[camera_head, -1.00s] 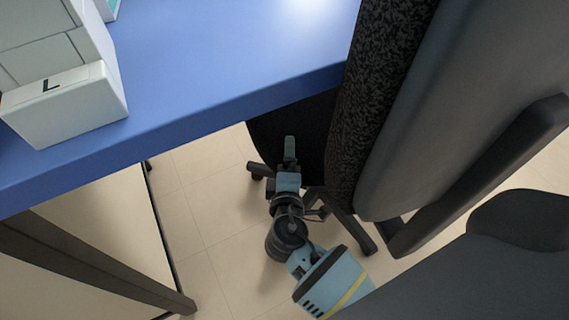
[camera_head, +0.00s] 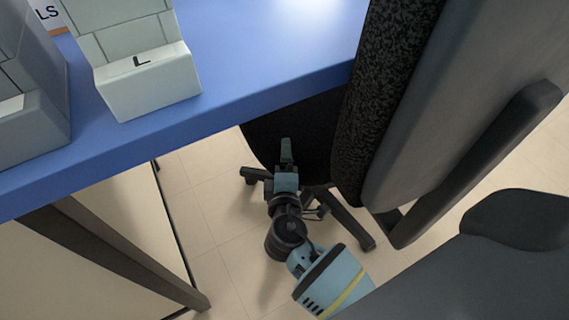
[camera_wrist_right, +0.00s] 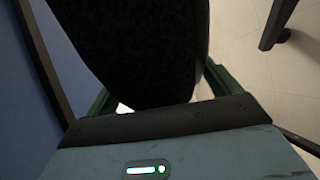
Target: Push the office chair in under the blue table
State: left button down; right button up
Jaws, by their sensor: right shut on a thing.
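The office chair has a tall, dark grey backrest (camera_head: 425,110) at the right of the head view, with a speckled black front face. Its black seat (camera_head: 310,130) is partly beneath the edge of the blue table (camera_head: 270,50), which hides some of it. A dark leg of its base (camera_head: 352,222) shows below. My right gripper (camera_head: 286,152) reaches the seat edge from below in the picture. In the right wrist view its green fingers (camera_wrist_right: 155,92) lie on either side of the black seat (camera_wrist_right: 140,45), shut on it. My left gripper is not in view.
White boxes, one marked L (camera_head: 150,80), and a grey box (camera_head: 35,130) stand on the table at upper left. A dark table leg (camera_head: 130,255) stands left of my arm. Pale tiled floor (camera_head: 215,200) is open between that leg and the chair.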

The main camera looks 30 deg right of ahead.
jog(key=o, duration=1.7)
jog(key=shift+w+a+r, duration=0.2)
jog(key=shift+w+a, duration=0.1)
jog(key=shift+c, duration=0.2)
jog(key=shift+o, duration=0.7)
jog(key=shift+w+f, duration=0.2)
jog(key=shift+s+d, duration=0.1)
jog(key=shift+s, duration=0.15)
jog(key=p+v, duration=0.1)
jog(key=v, duration=0.6)
jog(key=shift+s, duration=0.2)
jog(key=shift+r, duration=0.1)
